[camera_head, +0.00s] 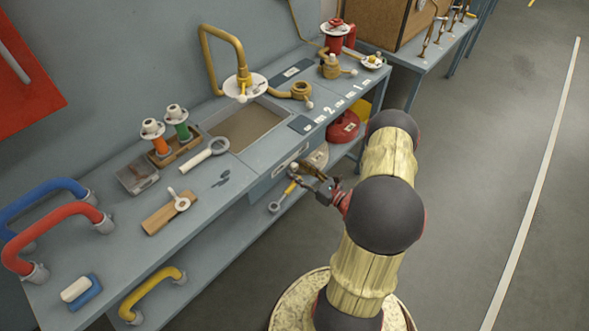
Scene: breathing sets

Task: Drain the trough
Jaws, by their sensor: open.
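The trough (243,127) is a rectangular basin sunk in the grey bench, with brownish, murky contents. A brass tap (220,42) curves over its back edge. My gripper (306,178) is open at the front of the bench, below and to the right of the trough. A small yellow-handled part (290,187) and a pale knob (293,167) show close to the fingers. I cannot tell whether the fingers touch either. The gripper and arm partly hide the area under the trough, and no drain outlet is clearly visible.
Orange and green cylinders (176,119) stand in a wooden rack left of the trough. A magnifier-like tool (208,152) and a wooden block (163,215) lie nearby. Red (60,217) and yellow (152,285) hoses are at the left. A red round object (342,127) sits on the lower shelf. The floor at right is clear.

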